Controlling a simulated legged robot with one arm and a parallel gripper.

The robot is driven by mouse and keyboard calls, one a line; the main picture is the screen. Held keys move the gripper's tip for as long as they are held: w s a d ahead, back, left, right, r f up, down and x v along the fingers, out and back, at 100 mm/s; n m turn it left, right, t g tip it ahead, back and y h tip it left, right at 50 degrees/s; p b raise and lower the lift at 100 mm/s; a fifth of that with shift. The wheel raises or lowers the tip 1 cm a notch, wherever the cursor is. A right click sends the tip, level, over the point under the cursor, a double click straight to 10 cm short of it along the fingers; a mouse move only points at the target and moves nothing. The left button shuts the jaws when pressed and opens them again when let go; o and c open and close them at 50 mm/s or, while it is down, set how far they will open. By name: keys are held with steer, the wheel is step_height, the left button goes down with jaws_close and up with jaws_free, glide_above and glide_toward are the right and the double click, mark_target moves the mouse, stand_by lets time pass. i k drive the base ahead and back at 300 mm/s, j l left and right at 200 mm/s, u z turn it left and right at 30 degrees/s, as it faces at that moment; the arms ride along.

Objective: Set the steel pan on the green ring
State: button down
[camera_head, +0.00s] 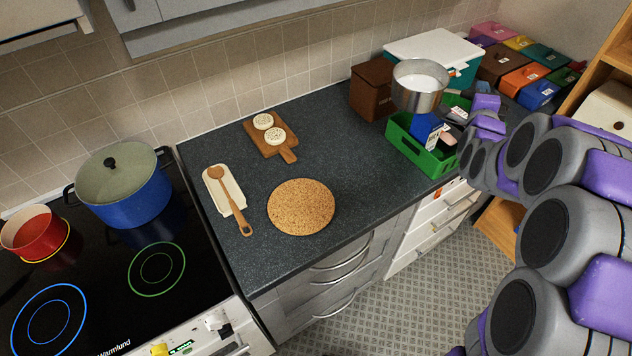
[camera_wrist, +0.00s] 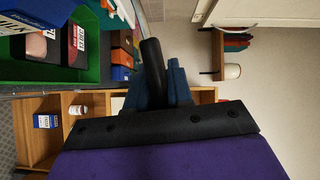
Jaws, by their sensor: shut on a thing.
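The steel pan (camera_head: 420,88) is held in the air above the green crate at the right end of the counter, its open top facing up. My gripper (camera_head: 470,121) is beside and below the pan, with its fingers partly hidden. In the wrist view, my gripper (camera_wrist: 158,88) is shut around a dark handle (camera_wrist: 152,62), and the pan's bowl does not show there. The green ring (camera_head: 157,268) is marked on the black stovetop at left and is empty.
A blue lidded pot (camera_head: 125,190) and a red pot (camera_head: 35,232) stand on the stove (camera_head: 105,270). A cork mat (camera_head: 301,207), a spoon rest (camera_head: 224,190) and a wooden board (camera_head: 271,139) lie on the counter. The green crate (camera_head: 419,150) holds several items. A brown box (camera_head: 372,88) stands behind.

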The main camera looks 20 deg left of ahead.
mark_target(164, 291)
steer(key=k+j, duration=0.5)
steer(key=k, duration=0.15)
steer(key=k+j+u, duration=0.1)
steer(key=k+j, duration=0.35)
steer(key=k, duration=0.2)
